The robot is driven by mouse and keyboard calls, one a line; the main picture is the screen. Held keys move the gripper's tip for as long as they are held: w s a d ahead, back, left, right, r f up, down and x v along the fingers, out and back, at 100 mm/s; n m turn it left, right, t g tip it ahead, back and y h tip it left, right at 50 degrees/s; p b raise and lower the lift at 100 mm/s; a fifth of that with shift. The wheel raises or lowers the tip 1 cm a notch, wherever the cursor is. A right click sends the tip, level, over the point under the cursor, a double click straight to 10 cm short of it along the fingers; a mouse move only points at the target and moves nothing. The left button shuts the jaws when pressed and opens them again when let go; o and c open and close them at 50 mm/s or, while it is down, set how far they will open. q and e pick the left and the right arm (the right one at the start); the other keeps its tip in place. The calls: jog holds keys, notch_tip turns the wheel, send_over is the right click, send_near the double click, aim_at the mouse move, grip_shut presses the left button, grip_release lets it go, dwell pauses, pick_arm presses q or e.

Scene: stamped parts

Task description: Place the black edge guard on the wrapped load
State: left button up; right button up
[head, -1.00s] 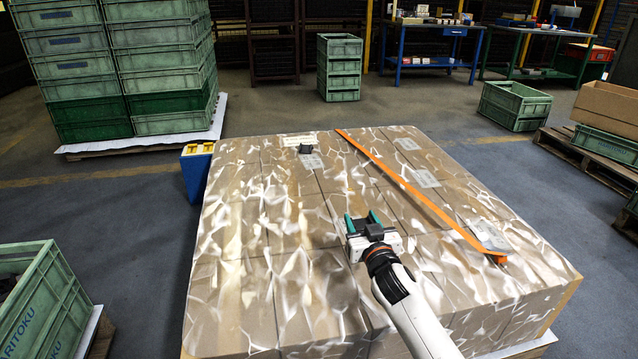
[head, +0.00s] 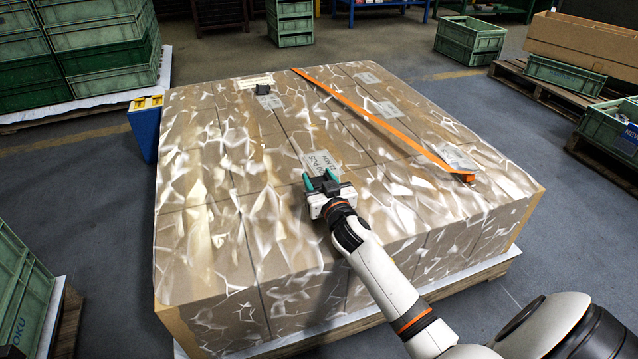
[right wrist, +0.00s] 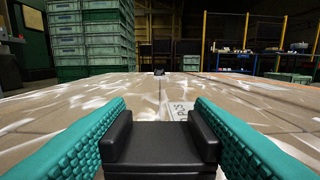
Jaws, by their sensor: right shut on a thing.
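The wrapped load (head: 230,165) is a wide block of brown cartons under glossy clear film, on a pallet. My right gripper (head: 322,180) is over the near middle part of its top. It is shut on a black edge guard, which shows between the teal fingers in the right wrist view (right wrist: 160,150). I cannot tell whether the guard touches the film. Another small black piece (head: 262,89) sits at the load's far edge, and it also shows ahead in the right wrist view (right wrist: 159,72). My left gripper is not in view.
An orange strap (head: 385,125) runs across the right part of the load's top. A blue and yellow box (head: 146,125) stands at its left side. Green crates (head: 95,50) are stacked at the back left. Much of the load's top is clear.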

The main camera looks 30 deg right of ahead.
jog(key=shift+f, duration=0.1)
jog(key=o, duration=1)
jog(key=shift+c, duration=0.2)
